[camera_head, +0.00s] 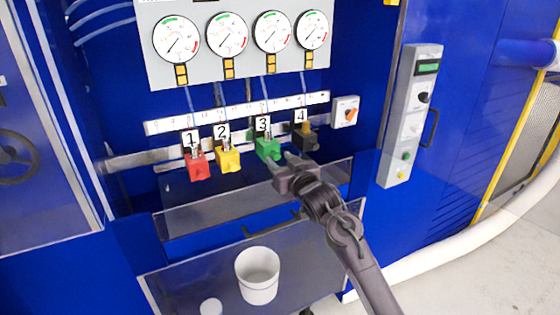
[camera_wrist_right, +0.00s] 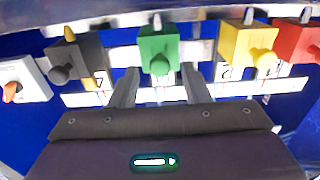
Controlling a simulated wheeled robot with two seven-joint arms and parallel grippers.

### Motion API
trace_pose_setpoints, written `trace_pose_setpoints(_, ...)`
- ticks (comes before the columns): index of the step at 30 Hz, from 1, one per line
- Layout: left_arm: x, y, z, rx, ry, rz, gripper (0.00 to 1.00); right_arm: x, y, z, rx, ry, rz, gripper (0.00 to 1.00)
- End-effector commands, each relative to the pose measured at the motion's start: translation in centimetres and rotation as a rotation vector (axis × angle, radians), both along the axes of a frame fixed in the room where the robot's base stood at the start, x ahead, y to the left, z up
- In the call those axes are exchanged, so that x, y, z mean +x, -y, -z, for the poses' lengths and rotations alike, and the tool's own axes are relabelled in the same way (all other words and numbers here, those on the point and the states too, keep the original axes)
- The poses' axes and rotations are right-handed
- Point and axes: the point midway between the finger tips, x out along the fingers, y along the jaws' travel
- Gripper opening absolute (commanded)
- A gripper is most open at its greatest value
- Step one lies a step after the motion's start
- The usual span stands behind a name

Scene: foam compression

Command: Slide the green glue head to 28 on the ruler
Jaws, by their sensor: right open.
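The green glue head (camera_head: 268,149), labelled 3, sits on the rail below the white ruler (camera_head: 236,113). It also shows in the right wrist view (camera_wrist_right: 159,50), with its round green knob facing my gripper. My right gripper (camera_head: 282,164) is open just in front of and below the green head. In the right wrist view its two fingers (camera_wrist_right: 160,82) stand to either side of the green head's lower part; I cannot tell whether they touch it. The ruler's numbers are too small to read. My left gripper is not in view.
The red head (camera_head: 196,165) and yellow head (camera_head: 229,158) are left of the green one; the black head (camera_head: 306,138) is close on its right. Gauges (camera_head: 227,36) hang above. A clear panel (camera_head: 250,200) and a white bucket (camera_head: 257,275) are below.

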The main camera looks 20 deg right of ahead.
Motion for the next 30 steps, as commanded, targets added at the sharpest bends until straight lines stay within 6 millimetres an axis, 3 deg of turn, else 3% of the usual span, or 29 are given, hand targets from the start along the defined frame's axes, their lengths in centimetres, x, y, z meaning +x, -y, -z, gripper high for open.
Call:
trace_pose_setpoints(9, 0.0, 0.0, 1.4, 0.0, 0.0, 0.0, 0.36, -5.1, 0.2, 0.3, -0.001, -0.001, 0.0, 0.42)
trace_pose_setpoints(13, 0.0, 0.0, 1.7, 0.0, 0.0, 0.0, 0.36, -6.5, 0.2, 0.2, -0.001, -0.001, -0.001, 0.42)
trace_pose_setpoints(30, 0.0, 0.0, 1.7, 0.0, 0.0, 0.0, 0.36, -7.0, 0.2, 0.1, 0.0, -0.001, 0.0, 0.42)
